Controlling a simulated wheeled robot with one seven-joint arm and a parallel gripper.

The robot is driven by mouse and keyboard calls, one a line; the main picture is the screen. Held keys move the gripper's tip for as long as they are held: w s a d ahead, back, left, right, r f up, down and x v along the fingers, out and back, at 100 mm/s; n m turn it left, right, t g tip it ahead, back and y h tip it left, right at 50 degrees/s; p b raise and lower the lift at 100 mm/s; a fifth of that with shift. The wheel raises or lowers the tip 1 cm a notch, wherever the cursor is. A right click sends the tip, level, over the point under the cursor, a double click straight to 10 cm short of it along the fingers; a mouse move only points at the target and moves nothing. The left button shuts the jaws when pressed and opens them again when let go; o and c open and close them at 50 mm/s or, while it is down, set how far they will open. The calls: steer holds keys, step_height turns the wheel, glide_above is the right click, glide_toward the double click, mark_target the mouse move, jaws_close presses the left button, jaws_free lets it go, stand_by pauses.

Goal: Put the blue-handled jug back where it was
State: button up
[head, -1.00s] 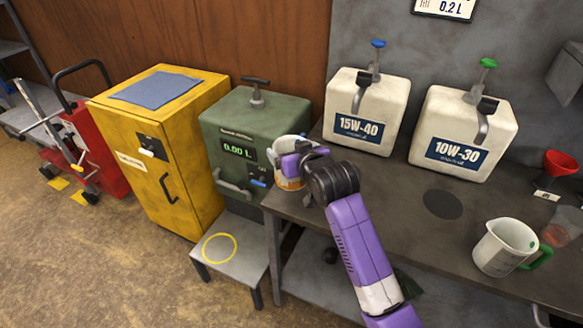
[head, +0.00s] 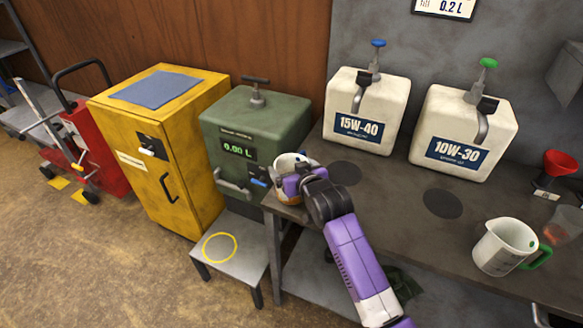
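A white jug (head: 283,160) with an orange patch low on its side is at the left end of the workbench, in front of the green dispenser. My purple gripper (head: 291,182) is at its near side and appears shut on it, as the two moved together. The fingertips and the jug's handle are hidden, so I cannot see a blue handle. Whether the jug touches the bench top is unclear. A dark round mark (head: 345,173) on the bench, below the 15W-40 container (head: 366,110), is bare.
A jug with a green handle (head: 497,248) stands at the right of the bench, near a second dark mark (head: 442,203). The 10W-30 container (head: 462,135) and a red funnel (head: 559,163) are behind. The green dispenser (head: 250,130) and a low stool (head: 228,262) are left.

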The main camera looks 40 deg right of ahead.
steer(key=shift+o, duration=0.6)
steer(key=shift+r, duration=0.2)
steer(key=v, duration=1.2)
steer(key=s+a+f+n+t+y, duration=0.1)
steer(key=s+a+f, duration=0.2)
steer(key=s+a, duration=0.45)
steer(key=s+a+f+n+y, duration=0.1)
steer(key=s+a+f+y, duration=0.15)
steer(key=s+a, duration=0.45)
steer(key=s+a+r+n+y, duration=0.1)
steer(key=s+a+r, duration=0.1)
steer(key=s, duration=0.6)
steer(key=s+a+r+n+t+y, duration=0.1)
steer(key=s+a+r+n, duration=0.1)
steer(key=s, duration=0.5)
steer(key=shift+s+a+r+b, duration=0.35)
steer(key=shift+s+a+b, duration=0.1)
steer(key=shift+a, duration=0.45)
